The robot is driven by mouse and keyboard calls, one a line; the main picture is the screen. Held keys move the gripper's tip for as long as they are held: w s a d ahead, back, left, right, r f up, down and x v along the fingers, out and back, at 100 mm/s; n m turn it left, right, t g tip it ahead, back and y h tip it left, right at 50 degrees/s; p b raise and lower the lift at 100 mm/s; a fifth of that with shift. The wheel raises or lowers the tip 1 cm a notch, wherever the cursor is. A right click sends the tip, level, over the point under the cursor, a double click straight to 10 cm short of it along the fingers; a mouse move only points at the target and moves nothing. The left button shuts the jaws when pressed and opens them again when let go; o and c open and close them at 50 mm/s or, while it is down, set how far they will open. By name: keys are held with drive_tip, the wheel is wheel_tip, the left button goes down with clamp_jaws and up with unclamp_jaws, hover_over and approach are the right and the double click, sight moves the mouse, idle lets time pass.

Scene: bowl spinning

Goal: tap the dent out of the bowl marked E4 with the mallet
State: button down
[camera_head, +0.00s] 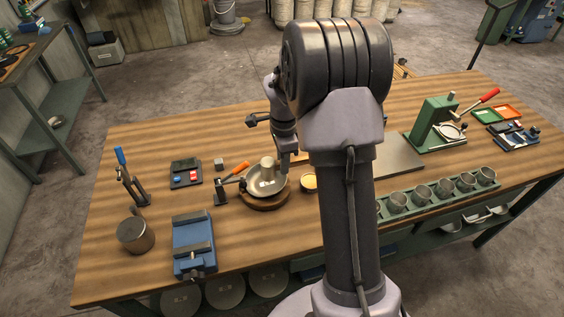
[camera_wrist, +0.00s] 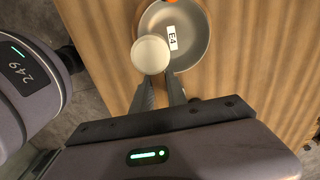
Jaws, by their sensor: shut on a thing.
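The shallow grey metal bowl (camera_head: 281,189) rests on a round wooden base (camera_head: 263,204) on the bench. In the wrist view the bowl (camera_wrist: 199,50) carries a white label (camera_wrist: 173,38) reading E4. The pale, blunt, cylindrical mallet head (camera_head: 268,165) is over the bowl. The mallet head shows as a round cream face (camera_wrist: 150,54) in the wrist view, overlapping the bowl's rim. My gripper (camera_wrist: 161,84) is shut on the mallet, with its fingers reaching to the head. I cannot tell whether the head touches the bowl. The dent is not distinguishable.
An orange-handled clamp (camera_head: 234,172) stands at the bowl's left edge. A small amber-topped dish (camera_head: 309,182) is just right. A blue vise (camera_head: 193,246), a metal cylinder (camera_head: 136,236) and a small black tray (camera_head: 186,174) are left. A green rack of cups (camera_head: 440,193) is right.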

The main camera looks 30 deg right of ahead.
sight(283, 185)
wheel_tip(283, 185, down, 7)
drive_tip(key=b, duration=0.5)
drive_tip(key=shift+w+b, duration=0.1)
drive_tip(key=shift+b, duration=0.3)
wheel_tip(283, 185, up, 6)
drive_tip(key=p, duration=0.4)
drive_tip(key=shift+r+p, duration=0.1)
drive_tip(key=shift+p, duration=0.3)
drive_tip(key=shift+f, duration=0.2)
drive_tip(key=r+p, duration=0.1)
drive_tip(key=p, duration=0.2)
drive_tip(key=shift+a+r+p, duration=0.1)
drive_tip(key=shift+r+p, duration=0.2)
drive_tip(key=shift+r, duration=0.05)
drive_tip(key=p, duration=0.3)
drive_tip(key=shift+r, duration=0.15)
drive_tip(key=shift+f, duration=0.45)
drive_tip(key=shift+r+b, duration=0.1)
drive_tip(key=shift+b, duration=0.2)
